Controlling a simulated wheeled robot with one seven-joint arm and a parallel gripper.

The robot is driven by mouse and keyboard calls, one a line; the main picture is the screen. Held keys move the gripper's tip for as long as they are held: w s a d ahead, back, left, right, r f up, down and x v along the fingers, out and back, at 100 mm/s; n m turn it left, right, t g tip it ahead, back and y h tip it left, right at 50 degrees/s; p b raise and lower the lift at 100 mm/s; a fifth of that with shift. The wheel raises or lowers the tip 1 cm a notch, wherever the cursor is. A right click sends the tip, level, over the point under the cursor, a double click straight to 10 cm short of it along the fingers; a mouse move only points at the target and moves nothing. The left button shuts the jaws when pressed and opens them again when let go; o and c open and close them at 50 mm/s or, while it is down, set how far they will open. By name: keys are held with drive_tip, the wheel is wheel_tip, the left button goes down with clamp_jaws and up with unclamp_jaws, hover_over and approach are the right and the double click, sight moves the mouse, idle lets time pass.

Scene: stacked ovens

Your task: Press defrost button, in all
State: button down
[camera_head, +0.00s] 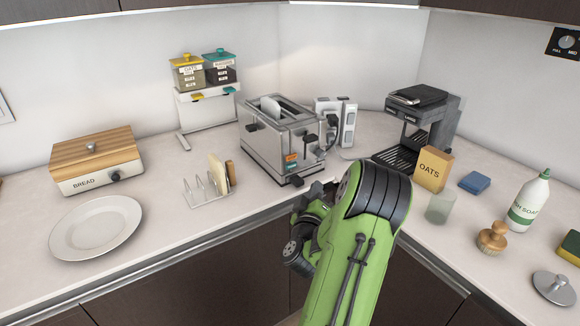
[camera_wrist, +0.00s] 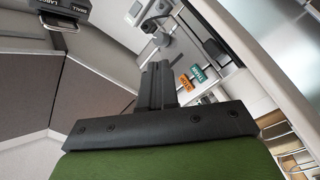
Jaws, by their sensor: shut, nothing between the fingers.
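The metal toaster (camera_head: 268,140) stands on the counter near the corner, with a slice of bread in its slot. An orange and a teal label or button sit together on its front. In the wrist view, the teal one (camera_wrist: 197,73) and the orange one (camera_wrist: 185,83) show on the toaster's panel (camera_wrist: 222,76), right of my fingers; their lettering is too small to read surely. My gripper (camera_wrist: 158,72) is shut and empty, its fingertips left of these labels. I cannot tell whether it touches the toaster. In the head view my arm hides the fingertips.
A toast rack (camera_head: 209,190), plate (camera_head: 96,227) and bread box (camera_head: 97,158) stand left of the toaster. A coffee machine (camera_head: 415,125), oats box (camera_head: 433,169) and glass (camera_head: 440,207) stand right. The counter's front edge lies below the toaster.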

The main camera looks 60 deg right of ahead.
sight(291, 166)
drive_tip(key=w+d+p, duration=0.1)
drive_tip(key=w+p, duration=0.1)
drive_tip(key=w+d+p, duration=0.1)
drive_tip(key=w+p, duration=0.2)
drive_tip(key=w+d+p, duration=0.1)
drive_tip(key=w+p, duration=0.1)
drive_tip(key=shift+w+d, duration=0.15)
drive_tip(key=shift+d, duration=0.2)
drive_tip(key=shift+w+d+r+p, duration=0.15)
drive_tip(key=shift+w+p, duration=0.2)
drive_tip(key=shift+p, duration=0.7)
idle(0.9)
idle(0.3)
drive_tip(key=shift+w+d+p, duration=0.2)
drive_tip(key=shift+w+p, duration=0.15)
drive_tip(key=shift+p, duration=0.3)
idle(0.6)
drive_tip(key=shift+s, duration=0.1)
drive_tip(key=shift+s+a+b, duration=0.35)
drive_tip(key=shift+s, duration=0.25)
